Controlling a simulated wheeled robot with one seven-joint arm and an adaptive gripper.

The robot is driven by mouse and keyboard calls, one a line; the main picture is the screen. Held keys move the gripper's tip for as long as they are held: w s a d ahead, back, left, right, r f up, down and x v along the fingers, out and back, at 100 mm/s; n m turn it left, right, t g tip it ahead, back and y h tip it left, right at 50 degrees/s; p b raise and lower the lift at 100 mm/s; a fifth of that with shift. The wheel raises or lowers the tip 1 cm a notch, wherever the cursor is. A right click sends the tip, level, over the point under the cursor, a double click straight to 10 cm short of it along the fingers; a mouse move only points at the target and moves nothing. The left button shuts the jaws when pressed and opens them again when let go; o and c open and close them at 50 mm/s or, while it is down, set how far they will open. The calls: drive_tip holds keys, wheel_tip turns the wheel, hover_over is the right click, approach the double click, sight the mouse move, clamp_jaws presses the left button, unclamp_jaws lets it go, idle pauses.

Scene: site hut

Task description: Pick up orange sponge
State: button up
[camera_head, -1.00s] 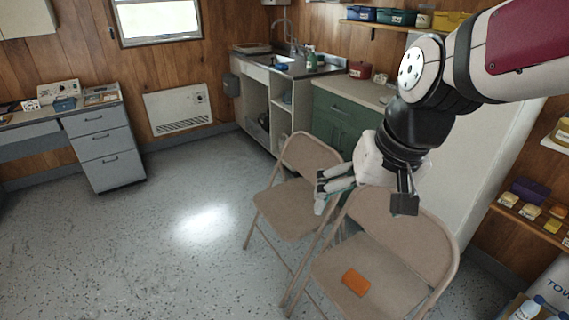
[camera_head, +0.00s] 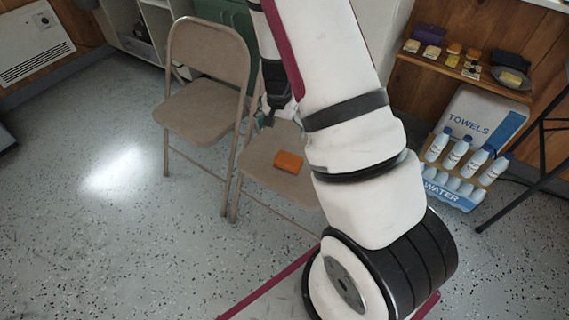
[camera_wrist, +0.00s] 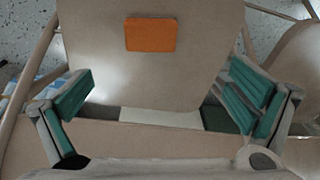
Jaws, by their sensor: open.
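The orange sponge (camera_head: 288,162) lies flat on the seat of the nearer folding chair (camera_head: 258,158). In the wrist view the sponge (camera_wrist: 151,35) is a plain orange block at the top middle, beyond the fingertips. My gripper (camera_wrist: 165,95) is open, its teal-padded fingers wide apart with nothing between them. The sponge is apart from both fingers.
A second folding chair (camera_head: 206,100) stands to the left. To the right are a pack of water bottles (camera_head: 459,165), a towels box (camera_head: 482,118) and a wooden shelf (camera_head: 470,72) with small items. The speckled floor (camera_head: 110,240) at left is clear.

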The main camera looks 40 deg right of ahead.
drive_tip(key=b, duration=0.3)
approach(289, 159)
drive_tip(key=shift+m, duration=0.3)
drive_tip(key=f, duration=0.3)
drive_tip(key=w+f, duration=0.1)
drive_tip(key=f, duration=0.1)
drive_tip(key=shift+w+d, duration=0.1)
drive_tip(key=shift+d, duration=0.15)
drive_tip(key=shift+d+f+b, duration=0.15)
drive_tip(key=shift+f+b, duration=0.4)
drive_tip(key=shift+f, duration=0.85)
drive_tip(key=shift+d+f+b, duration=0.1)
drive_tip(key=shift+f+b, duration=0.4)
drive_tip(key=shift+f, duration=0.9)
drive_tip(key=shift+r, duration=0.1)
drive_tip(key=c, duration=1)
